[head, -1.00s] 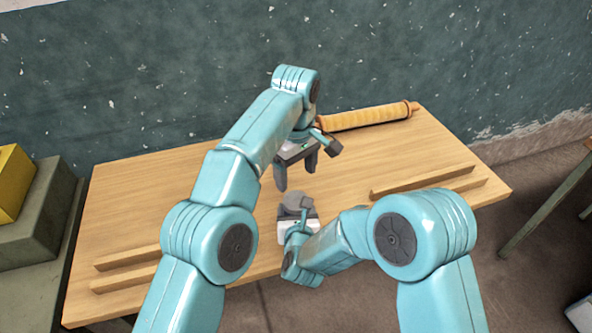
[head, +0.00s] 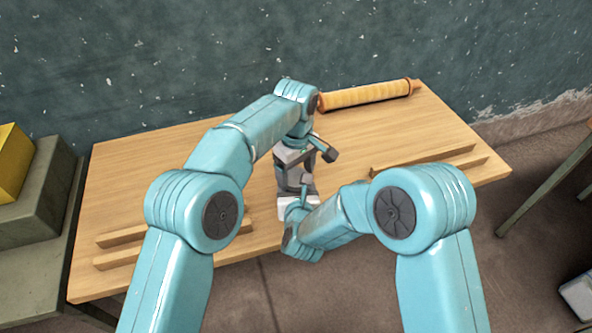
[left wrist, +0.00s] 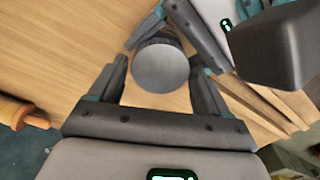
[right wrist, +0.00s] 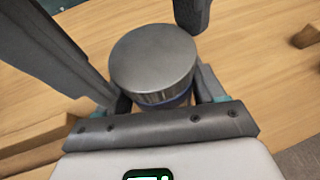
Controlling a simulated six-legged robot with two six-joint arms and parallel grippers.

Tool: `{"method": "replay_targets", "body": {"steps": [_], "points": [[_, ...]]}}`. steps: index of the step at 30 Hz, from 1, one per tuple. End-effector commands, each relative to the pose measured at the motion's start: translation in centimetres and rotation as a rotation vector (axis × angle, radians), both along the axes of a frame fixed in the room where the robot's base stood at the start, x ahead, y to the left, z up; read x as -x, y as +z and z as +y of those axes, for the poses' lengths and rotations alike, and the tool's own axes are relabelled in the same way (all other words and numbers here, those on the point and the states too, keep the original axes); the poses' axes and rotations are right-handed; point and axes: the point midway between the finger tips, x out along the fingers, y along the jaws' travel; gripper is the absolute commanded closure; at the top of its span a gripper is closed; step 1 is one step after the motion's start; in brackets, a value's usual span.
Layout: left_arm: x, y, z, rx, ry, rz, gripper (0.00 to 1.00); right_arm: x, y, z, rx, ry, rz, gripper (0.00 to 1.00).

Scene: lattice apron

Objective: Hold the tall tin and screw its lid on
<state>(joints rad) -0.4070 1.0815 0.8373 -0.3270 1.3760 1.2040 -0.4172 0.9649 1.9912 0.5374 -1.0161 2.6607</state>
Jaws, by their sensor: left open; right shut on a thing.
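The tall tin (right wrist: 165,99), with a blue band near its top, stands upright between the fingers of my right gripper (right wrist: 167,92). Its round grey lid (right wrist: 153,58) sits on top, and it also shows in the left wrist view (left wrist: 161,68). I cannot tell how tightly the lid is seated. My left gripper (left wrist: 160,66) is open, with one finger on each side of the lid and a gap to it. In the head view my left gripper (head: 294,178) is right above my right gripper (head: 298,204), and the tin is mostly hidden.
A yellow roller (head: 368,94) with orange ends lies along the table's back edge. Wooden rails lie on the table (head: 150,190) at the front left and right (head: 425,160). A yellow box (head: 12,160) stands left of the table. The back left of the table is clear.

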Motion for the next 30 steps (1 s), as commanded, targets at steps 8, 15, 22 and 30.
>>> {"method": "replay_targets", "body": {"steps": [8, 15, 22, 30], "points": [[0.01, -0.22, 0.02, -0.001, 0.000, 0.001, 0.22, -0.03, 0.04, -0.01, 0.000, 0.000, -0.001, 1.00], [0.01, -0.20, 0.00, -0.001, -0.001, 0.001, 0.69, -0.03, 0.04, -0.01, 0.000, 0.000, -0.001, 1.00], [0.01, -0.20, 0.00, -0.001, -0.262, 0.001, 0.70, -0.03, 0.05, -0.01, 0.000, 0.000, -0.001, 1.00], [0.03, -0.24, 0.00, 0.000, -0.991, 0.001, 0.70, -0.03, 0.05, -0.01, 0.000, 0.000, -0.001, 1.00]]}}
